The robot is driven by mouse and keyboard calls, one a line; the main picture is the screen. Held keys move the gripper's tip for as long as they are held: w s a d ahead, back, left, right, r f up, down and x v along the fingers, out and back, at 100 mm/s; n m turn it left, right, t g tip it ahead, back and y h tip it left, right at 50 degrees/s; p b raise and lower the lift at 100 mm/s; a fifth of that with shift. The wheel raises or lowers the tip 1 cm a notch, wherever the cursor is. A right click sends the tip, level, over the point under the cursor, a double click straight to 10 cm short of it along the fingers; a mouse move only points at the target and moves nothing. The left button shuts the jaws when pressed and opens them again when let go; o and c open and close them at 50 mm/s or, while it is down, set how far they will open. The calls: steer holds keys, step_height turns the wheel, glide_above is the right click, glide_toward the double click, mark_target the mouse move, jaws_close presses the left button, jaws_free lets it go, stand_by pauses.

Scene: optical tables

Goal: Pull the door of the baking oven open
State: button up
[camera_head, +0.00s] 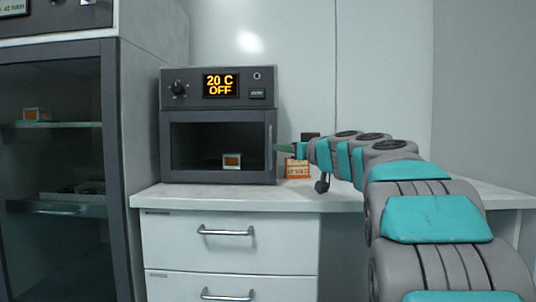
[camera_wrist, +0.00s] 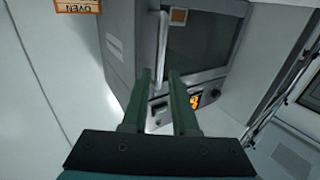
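The baking oven (camera_head: 219,74) stands on the white counter, its display reading 20 C OFF. Its dark-windowed door (camera_head: 190,175) looks shut, with a small orange-and-white block (camera_head: 232,160) visible behind the glass. A vertical handle (camera_head: 270,147) runs along the door's right edge. My gripper (camera_head: 280,147) is just right of that handle, reaching in from the right. In the wrist view the oven appears upside down; my gripper's two green fingers (camera_wrist: 160,73) are apart and empty. The pale handle (camera_wrist: 162,38) lies ahead, roughly in line with the gap. I cannot tell whether they touch.
An orange oven sign (camera_head: 297,169) stands on the counter (camera_head: 215,194) right of the oven, close below my gripper. A tall glass-fronted cabinet (camera_head: 110,150) is at the left. Drawers with metal handles (camera_head: 226,232) are below. Space before the oven door looks clear.

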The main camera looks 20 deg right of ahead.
mark_target(271, 146)
steer(key=p+x, duration=0.2)
steer(key=x, duration=0.5)
steer(key=shift+w+a+f, duration=0.1)
steer(key=shift+w, duration=0.2)
jaws_close()
stand_by(1.2)
